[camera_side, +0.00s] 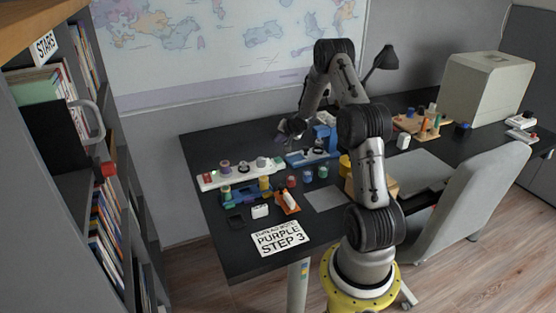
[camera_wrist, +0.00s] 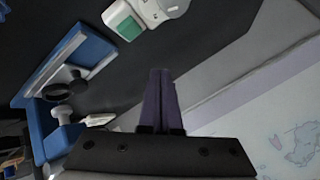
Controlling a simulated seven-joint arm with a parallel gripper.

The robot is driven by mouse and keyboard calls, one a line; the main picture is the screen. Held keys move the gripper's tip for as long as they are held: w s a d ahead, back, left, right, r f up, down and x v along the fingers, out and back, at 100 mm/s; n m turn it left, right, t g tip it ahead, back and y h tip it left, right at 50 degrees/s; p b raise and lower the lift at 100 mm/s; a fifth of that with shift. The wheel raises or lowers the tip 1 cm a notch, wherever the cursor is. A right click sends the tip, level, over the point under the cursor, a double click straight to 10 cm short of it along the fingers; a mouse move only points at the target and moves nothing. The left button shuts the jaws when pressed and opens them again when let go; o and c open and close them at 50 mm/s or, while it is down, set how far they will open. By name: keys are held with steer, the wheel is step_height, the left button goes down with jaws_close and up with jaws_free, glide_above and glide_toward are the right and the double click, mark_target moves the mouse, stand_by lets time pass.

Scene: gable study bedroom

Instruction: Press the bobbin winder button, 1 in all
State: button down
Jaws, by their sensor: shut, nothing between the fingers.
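A blue device (camera_side: 312,157) with a raised upright stands near the back of the black desk. It shows in the wrist view as a blue frame (camera_wrist: 77,58) with dark round parts. I cannot tell for certain whether it is the bobbin winder, and no button on it is clearly visible. A long white unit (camera_side: 238,174) with several spools lies to its left. A white part with a green patch (camera_wrist: 125,20) shows at the top of the wrist view. My gripper (camera_side: 283,137) is shut and empty above the back of the desk; its fingertips (camera_wrist: 160,73) touch nothing visible.
Loose spools and small items cover the desk in front of the blue device. A black lamp (camera_side: 384,60) and wooden spool rack (camera_side: 420,125) stand right. The wall map (camera_side: 230,40) is behind.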

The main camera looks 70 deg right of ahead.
mark_target(279, 160)
steer(key=shift+f, duration=2.75)
steer(key=shift+f, duration=0.1)
steer(key=shift+f, duration=0.3)
steer(key=shift+f, duration=0.5)
stand_by(0.7)
steer(key=shift+r, duration=0.9)
steer(key=shift+r, duration=2.55)
